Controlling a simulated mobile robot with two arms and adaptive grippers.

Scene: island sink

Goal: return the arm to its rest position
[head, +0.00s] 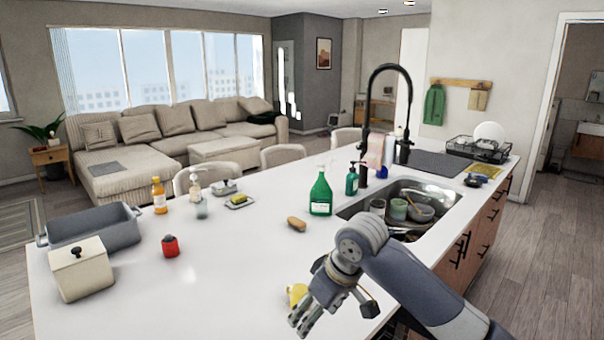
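My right arm comes in from the lower right. Its gripper (306,318) is above the near edge of the white island counter (220,265), pointing down and to the left. The fingers are seen at an angle, and I cannot tell whether they are open or shut. A yellow object (296,292) shows just behind the gripper, partly hidden by it. I cannot tell whether they touch. My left gripper is not in view.
A sink (450,197) with dishes and a tall black faucet (369,115) lie beyond my arm. A green bottle (320,194), brown sponge-like item (296,223), red timer-like item (170,246), white canister (82,270) and grey pan (105,236) stand on the counter. Its middle is clear.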

